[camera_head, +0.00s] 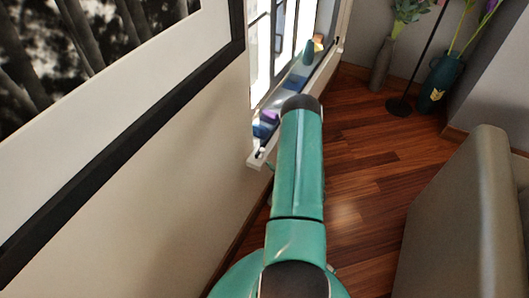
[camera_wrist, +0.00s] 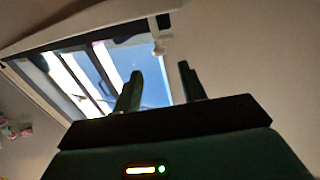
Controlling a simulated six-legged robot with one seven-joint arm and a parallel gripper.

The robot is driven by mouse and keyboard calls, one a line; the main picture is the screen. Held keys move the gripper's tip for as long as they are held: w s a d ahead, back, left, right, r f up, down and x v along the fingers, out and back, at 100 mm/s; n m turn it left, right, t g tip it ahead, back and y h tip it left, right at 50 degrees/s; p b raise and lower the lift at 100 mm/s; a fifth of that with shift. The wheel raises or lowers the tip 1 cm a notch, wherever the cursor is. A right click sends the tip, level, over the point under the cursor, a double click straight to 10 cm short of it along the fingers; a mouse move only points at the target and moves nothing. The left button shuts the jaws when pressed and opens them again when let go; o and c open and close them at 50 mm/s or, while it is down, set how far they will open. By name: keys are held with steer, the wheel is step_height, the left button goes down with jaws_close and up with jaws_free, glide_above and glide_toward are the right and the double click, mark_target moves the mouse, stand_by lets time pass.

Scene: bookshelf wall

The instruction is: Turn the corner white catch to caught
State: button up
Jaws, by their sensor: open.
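A small white piece that looks like the catch (camera_wrist: 161,46) sits at the corner of the window frame in the wrist view. Its exact turn is too small and blurred to tell. My gripper (camera_wrist: 160,76) is open and empty, with its two dark green fingers apart, pointing toward the window. The catch shows just beyond the fingertips, between them in the picture, and I see no contact. In the head view the window (camera_head: 285,42) stands past my teal arm; my arm hides the gripper there. A small pale piece (camera_head: 270,166) shows at the near sill corner.
Small coloured objects (camera_head: 266,124) stand on the window sill. A framed picture (camera_head: 150,75) hangs on the wall at left. Vases with flowers (camera_head: 440,80) and a dark stand base (camera_head: 398,106) are at the back right. A grey sofa (camera_head: 465,225) is at right; wooden floor (camera_head: 365,190) between is clear.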

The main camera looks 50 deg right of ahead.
mark_target(264, 151)
steer(key=w, duration=0.7)
steer(key=shift+w+d, duration=0.1)
steer(key=shift+d, duration=0.3)
jaws_close()
